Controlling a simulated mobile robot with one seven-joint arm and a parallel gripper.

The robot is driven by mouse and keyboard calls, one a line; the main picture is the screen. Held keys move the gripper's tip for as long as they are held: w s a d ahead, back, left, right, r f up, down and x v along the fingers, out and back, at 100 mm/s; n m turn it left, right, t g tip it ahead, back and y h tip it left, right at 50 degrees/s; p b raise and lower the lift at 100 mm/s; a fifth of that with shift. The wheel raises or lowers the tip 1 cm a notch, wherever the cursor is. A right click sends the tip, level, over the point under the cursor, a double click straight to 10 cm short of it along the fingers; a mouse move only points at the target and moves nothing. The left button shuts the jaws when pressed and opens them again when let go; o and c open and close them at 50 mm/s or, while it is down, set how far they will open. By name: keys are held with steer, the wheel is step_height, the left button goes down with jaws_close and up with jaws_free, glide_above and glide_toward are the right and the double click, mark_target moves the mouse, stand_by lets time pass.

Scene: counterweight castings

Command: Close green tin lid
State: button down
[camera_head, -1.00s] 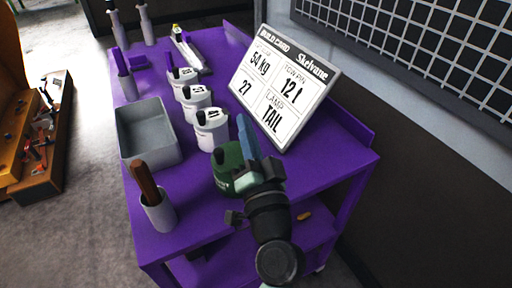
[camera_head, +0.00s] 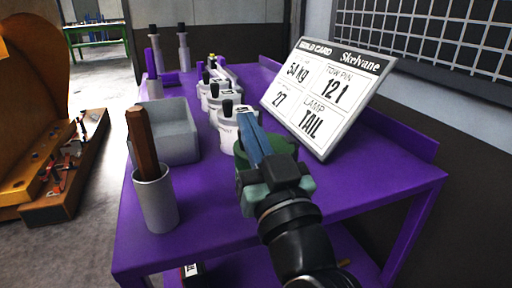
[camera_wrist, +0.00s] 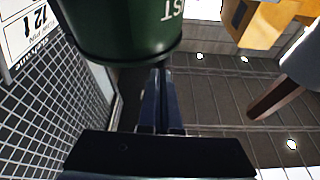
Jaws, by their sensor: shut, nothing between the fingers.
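The green tin (camera_head: 284,146) stands on the purple cart top (camera_head: 205,210), largely hidden behind my gripper in the head view. In the wrist view the green tin (camera_wrist: 125,25) fills the top, with white lettering upside down on its side. My gripper (camera_head: 246,120) has its blue fingers together and empty, reaching up at the tin's left side. In the wrist view the closed fingers (camera_wrist: 158,75) point at the tin's lower edge; I cannot tell whether they touch it. The lid's position is not clear, as my gripper covers much of the tin's top.
Several white canisters with black knobs (camera_head: 237,130) stand in a row behind the tin. A grey bin (camera_head: 178,135) is to the left. A grey cup (camera_head: 156,200) holds a brown handle (camera_head: 142,145). The front cart top is clear.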

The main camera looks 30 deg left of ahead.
steer(key=shift+s+a+f+n+b, duration=0.15)
steer(key=shift+f+n+b, duration=0.2)
steer(key=shift+n+b, duration=0.3)
steer(key=shift+g, duration=0.3)
steer(key=shift+r, duration=0.1)
steer(key=r+p, duration=0.3)
steer(key=r, duration=0.1)
steer(key=shift+s+d, duration=0.15)
steer(key=shift+d, duration=0.2)
steer(key=f+b+v, duration=0.1)
steer(key=v, duration=0.8)
steer(key=w+d+r+m+t+h, duration=0.3)
steer(key=d+r+m+t+h, duration=0.1)
steer(key=d+r+t+h, duration=0.35)
steer(key=s+d+r+m+t+h, duration=0.5)
steer(key=d+r+m+t+h, duration=0.35)
steer(key=r, duration=0.45)
step_height(320, 180, up, 32)
steer(key=n+g+h+p, duration=0.1)
steer(key=p, duration=3.2)
steer(key=shift+w+d+r+n+g, duration=0.2)
steer(key=shift+n+g, duration=0.1)
steer(key=shift+g, duration=0.1)
